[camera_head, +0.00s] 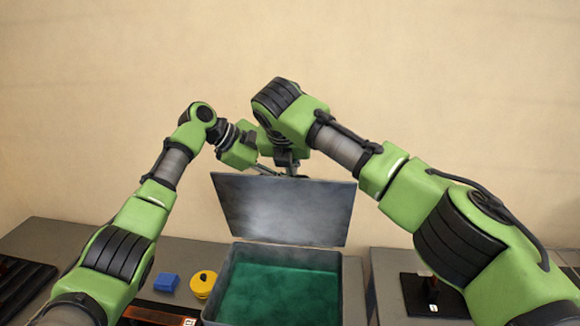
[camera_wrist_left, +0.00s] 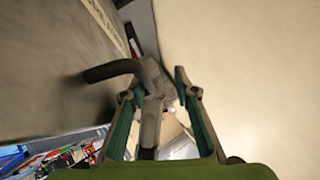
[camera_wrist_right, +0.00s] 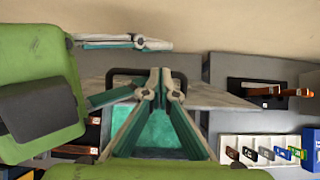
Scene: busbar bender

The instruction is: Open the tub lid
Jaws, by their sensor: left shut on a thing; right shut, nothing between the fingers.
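The tub (camera_head: 213,290) stands open on the bench in the head view, with green inside. Its grey lid (camera_head: 282,208) stands raised and steeply tilted at the back. A dark bent handle (camera_wrist_left: 112,71) on the lid shows in the left wrist view and also in the right wrist view (camera_wrist_right: 125,72). In the head view both grippers are crowded behind the lid's top edge, mostly hidden.
A blue block (camera_head: 167,283) and a yellow round part (camera_head: 203,283) lie left of the tub. A black stand (camera_head: 433,295) is on the right bench. A white divided tray (camera_wrist_right: 262,150) with small parts shows in the right wrist view. A wall stands behind.

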